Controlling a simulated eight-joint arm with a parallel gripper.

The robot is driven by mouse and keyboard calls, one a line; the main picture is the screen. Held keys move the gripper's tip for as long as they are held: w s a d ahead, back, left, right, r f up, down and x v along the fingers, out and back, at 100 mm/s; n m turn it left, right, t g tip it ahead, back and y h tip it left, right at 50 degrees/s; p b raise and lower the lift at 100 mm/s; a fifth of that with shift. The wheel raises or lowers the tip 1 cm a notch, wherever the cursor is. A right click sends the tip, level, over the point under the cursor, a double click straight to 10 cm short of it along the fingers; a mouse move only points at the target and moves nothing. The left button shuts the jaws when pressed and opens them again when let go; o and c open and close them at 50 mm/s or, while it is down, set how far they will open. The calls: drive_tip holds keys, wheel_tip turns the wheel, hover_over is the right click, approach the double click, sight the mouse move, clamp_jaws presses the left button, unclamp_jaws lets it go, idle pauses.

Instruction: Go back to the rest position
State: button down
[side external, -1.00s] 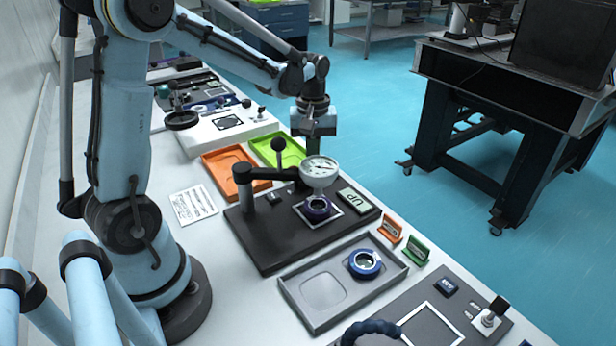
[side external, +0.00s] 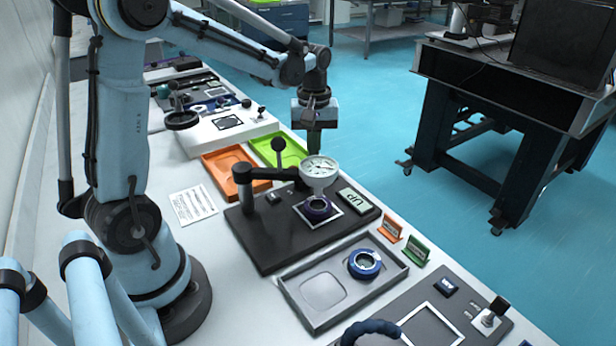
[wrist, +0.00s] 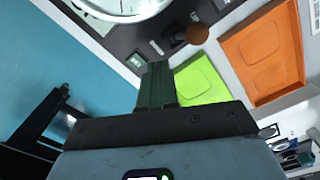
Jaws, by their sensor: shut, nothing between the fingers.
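My gripper (side external: 314,140) hangs from the arm, pointing down, above the far edge of the bench near the green tray. Its fingers are shut with nothing between them; in the wrist view the closed dark green fingers (wrist: 155,85) show at the middle. My gripper is apart from both.
An orange tray (side external: 231,170) and a green tray (side external: 278,150) lie behind the gauge. A grey tray (side external: 303,319) holds a blue ring (side external: 365,263). Small orange (side external: 390,228) and green (side external: 416,249) signs stand near the bench edge.

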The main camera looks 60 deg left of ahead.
drive_tip(key=f, duration=0.3)
drive_tip(key=shift+s, duration=0.25)
drive_tip(key=w, duration=0.3)
drive_tip(key=shift+w+f, duration=0.1)
drive_tip(key=shift+f, duration=0.05)
drive_tip(key=s+r, duration=0.4)
drive_tip(key=r, duration=0.7)
drive_tip(key=shift+s+a+r, duration=0.15)
drive_tip(key=shift+s+a, duration=0.05)
drive_tip(key=shift+s, duration=0.15)
